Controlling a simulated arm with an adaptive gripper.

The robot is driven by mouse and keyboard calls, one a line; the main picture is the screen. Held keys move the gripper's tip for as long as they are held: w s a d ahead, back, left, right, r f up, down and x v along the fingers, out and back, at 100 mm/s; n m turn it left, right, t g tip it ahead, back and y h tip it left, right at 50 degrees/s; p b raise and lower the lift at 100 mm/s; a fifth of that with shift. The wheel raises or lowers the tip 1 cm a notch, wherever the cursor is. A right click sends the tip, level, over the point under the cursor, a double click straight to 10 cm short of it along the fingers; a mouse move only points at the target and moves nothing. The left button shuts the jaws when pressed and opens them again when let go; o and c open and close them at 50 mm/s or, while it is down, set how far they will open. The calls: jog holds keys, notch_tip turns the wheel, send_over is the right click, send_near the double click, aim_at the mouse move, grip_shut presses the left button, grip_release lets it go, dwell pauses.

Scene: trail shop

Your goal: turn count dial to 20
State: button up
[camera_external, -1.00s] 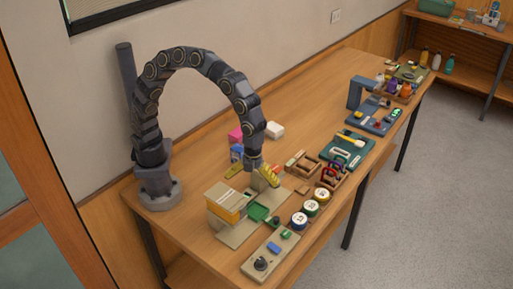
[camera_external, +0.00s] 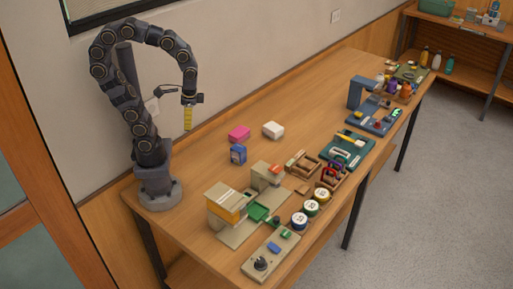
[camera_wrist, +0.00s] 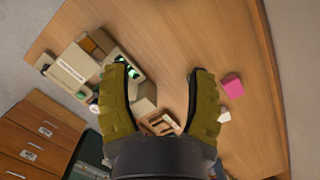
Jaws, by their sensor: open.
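A beige panel (camera_external: 272,250) lies at the table's near edge in the external view. It carries a dark round knob (camera_external: 261,264), a blue block (camera_external: 274,248) and a green block (camera_external: 285,234). The knob looks like the dial, but its marks and setting are too small to read. My gripper (camera_external: 188,118) is raised high near the wall, well above and to the left of the panel, touching nothing. In the wrist view my gripper (camera_wrist: 158,70) has its two yellow fingers wide apart and empty.
A beige machine (camera_external: 222,204) with a green tray (camera_external: 258,212) stands behind the panel. Several round tins, including a white one (camera_external: 299,220), line the front edge. Pink (camera_external: 239,133), blue (camera_external: 238,154) and white (camera_external: 273,130) boxes sit behind. The tabletop near the wall is clear.

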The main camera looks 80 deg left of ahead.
jog(key=w+d+f+n, duration=0.15)
jog(key=w+d, duration=0.25)
jog(key=w, duration=0.4)
jog(key=w+d+f+y, duration=0.1)
jog(key=w+d+f, duration=0.15)
jog(key=w, duration=0.55)
jog(key=w+d+f, duration=0.1)
jog(key=w+d, duration=0.3)
jog(key=w, duration=0.3)
jog(key=m+g+h, duration=0.1)
jog(key=m+g, duration=0.1)
jog(key=g, duration=0.1)
send_near(261, 259)
jog(key=f, duration=0.2)
jog(key=shift+s+d+f, duration=0.15)
jog(key=shift+s+f, duration=0.1)
jog(key=shift+s, duration=0.45)
jog(key=x, duration=0.7)
jog(key=shift+w+f, duration=0.1)
jog(key=shift+f, duration=0.05)
grip_shut()
